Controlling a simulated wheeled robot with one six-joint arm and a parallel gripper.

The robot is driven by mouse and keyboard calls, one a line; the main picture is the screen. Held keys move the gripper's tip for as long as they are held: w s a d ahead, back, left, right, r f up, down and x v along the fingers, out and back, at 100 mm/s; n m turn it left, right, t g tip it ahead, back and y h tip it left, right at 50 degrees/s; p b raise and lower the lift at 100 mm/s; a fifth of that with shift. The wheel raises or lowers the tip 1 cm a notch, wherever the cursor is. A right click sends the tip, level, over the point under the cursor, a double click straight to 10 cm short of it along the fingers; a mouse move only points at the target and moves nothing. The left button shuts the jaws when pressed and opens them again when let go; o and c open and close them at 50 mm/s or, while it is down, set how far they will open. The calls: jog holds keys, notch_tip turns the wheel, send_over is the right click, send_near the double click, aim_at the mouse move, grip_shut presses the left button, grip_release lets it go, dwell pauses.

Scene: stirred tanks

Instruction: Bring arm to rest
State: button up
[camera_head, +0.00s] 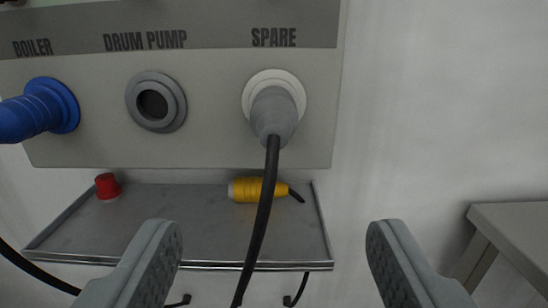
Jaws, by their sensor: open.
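My gripper (270,262) is open, its two grey ribbed fingers at the bottom of the view, wide apart. Nothing is gripped between them. A grey plug (274,115) sits in the SPARE socket (254,82), above and ahead of the fingers. Its black cable (265,205) hangs down and crosses the gap between the fingers in the picture. The fingers look apart from the cable, though the depth between them is hard to tell.
The panel (215,140) also has a blue plug (38,110) at BOILER and an open DRUM PUMP socket (155,103). Below, a tray (90,235) bears a red cap (107,186) and a yellow connector (245,190). Hooks (296,291) hang beneath. A grey table (515,225) stands right.

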jog(key=s+r, duration=0.2)
jog(key=s, duration=3.2)
jog(key=shift+s+r+g, duration=0.3)
jog(key=shift+s, duration=0.1)
